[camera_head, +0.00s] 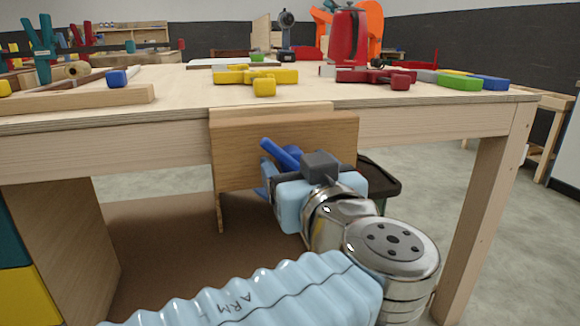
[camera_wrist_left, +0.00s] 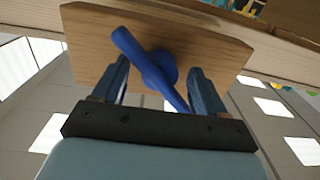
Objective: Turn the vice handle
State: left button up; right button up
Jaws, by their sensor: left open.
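The blue vice handle (camera_head: 281,154) is a bar on the front of the wooden vice jaw (camera_head: 235,150) at the workbench's front edge. In the left wrist view the handle (camera_wrist_left: 150,62) runs slanted from upper left to lower right, with a round blue hub behind it. My left gripper (camera_wrist_left: 158,70) is open, with one blue finger on either side of the handle. Whether a finger touches it I cannot tell. In the head view my left gripper (camera_head: 268,176) is at the jaw, partly hidden by its own wrist. My right gripper is not in view.
The wooden workbench (camera_head: 420,122) carries yellow clamps (camera_head: 245,76), a red clamp (camera_head: 375,77), a green block (camera_head: 460,82) and a red container (camera_head: 348,38). A dark bin (camera_head: 380,172) stands behind my wrist under the bench. A bench leg (camera_head: 475,200) stands at right.

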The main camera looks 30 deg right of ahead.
pick_arm(q)
jog(key=c, duration=1.2)
jog(key=shift+o, duration=0.2)
jog(key=shift+f+m+b, duration=0.1)
jog(key=shift+m+b, duration=0.2)
jog(key=shift+m, duration=0.1)
